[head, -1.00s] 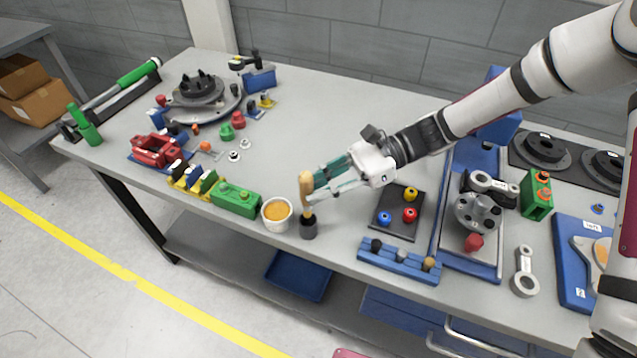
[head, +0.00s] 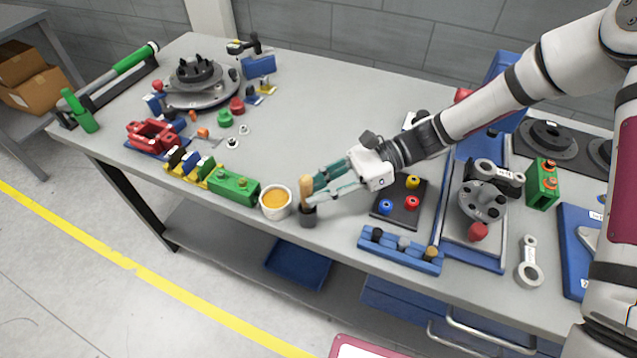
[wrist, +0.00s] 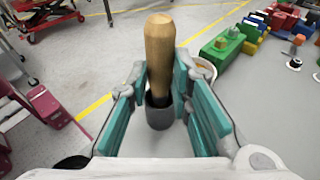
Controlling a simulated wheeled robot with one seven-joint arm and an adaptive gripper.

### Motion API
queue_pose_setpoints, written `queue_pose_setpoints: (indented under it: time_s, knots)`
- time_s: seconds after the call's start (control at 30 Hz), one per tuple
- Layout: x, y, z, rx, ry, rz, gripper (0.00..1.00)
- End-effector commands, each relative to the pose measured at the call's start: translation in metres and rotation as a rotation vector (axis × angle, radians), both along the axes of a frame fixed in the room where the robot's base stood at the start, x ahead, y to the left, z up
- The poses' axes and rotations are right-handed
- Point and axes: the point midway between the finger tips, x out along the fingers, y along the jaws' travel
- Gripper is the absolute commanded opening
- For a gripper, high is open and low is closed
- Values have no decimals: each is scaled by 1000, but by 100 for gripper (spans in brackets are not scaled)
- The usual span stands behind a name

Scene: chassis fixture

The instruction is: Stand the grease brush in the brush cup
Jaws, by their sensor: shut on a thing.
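The grease brush (head: 306,186) has a light wooden handle and is upright at the front edge of the bench. My gripper (head: 313,193), with teal fingers, is shut on its handle from the right. The dark grey brush cup (head: 308,217) stands directly under it, and the brush's lower end goes into the cup's mouth. The bristles are hidden. In the wrist view the handle (wrist: 159,55) rises between the fingers, with the cup (wrist: 158,115) below. I cannot tell whether the brush touches the cup's bottom.
A white tub of orange grease (head: 275,201) stands close to the left of the cup. A green block (head: 234,187) is farther left. A dark tray with coloured knobs (head: 400,203) and a blue rack (head: 399,252) lie to the right. The bench's front edge is near.

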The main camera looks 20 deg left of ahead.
Motion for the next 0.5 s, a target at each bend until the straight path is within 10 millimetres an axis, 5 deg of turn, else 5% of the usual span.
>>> queue_pose_setpoints:
  time_s: [0.47, 0.5]
  knots:
    - [0, 0, -11, 0, -1, 0, 0]
    - [0, 0, -11, 0, -1, 0, 26]
